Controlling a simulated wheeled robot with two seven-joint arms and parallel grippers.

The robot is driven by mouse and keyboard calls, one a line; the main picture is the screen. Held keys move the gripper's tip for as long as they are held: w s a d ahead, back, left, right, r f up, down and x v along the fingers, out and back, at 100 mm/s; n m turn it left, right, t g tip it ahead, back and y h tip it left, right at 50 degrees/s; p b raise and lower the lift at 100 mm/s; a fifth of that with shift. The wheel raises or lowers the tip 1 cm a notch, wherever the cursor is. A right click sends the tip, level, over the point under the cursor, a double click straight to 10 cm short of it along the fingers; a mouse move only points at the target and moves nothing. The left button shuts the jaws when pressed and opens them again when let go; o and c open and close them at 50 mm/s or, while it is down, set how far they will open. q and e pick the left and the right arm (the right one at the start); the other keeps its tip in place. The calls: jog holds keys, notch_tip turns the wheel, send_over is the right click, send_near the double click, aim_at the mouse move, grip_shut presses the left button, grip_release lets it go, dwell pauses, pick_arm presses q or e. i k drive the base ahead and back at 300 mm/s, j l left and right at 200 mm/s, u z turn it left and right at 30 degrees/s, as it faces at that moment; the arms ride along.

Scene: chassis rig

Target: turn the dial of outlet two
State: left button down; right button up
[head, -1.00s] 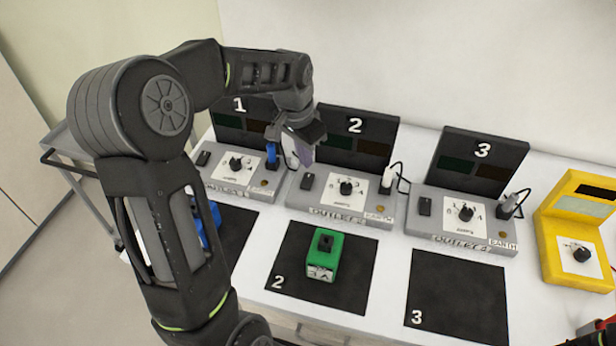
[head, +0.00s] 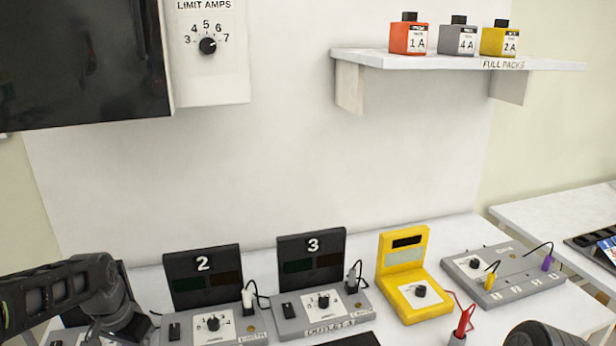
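Outlet two is a grey box with an upright dark panel marked 2 (head: 203,277) at the lower left of the head view. A dark rounded part, probably of my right arm, shows at the bottom right; my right gripper is not visible.
Outlet three (head: 312,260), a yellow meter (head: 404,279), a red probe (head: 463,323) and a grey socket box (head: 508,279) stand to the right. Above are a limit-amps dial (head: 207,45) and a shelf (head: 455,61) with three packs (head: 408,38).

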aim_at(213, 325)
jog(key=k, duration=1.05)
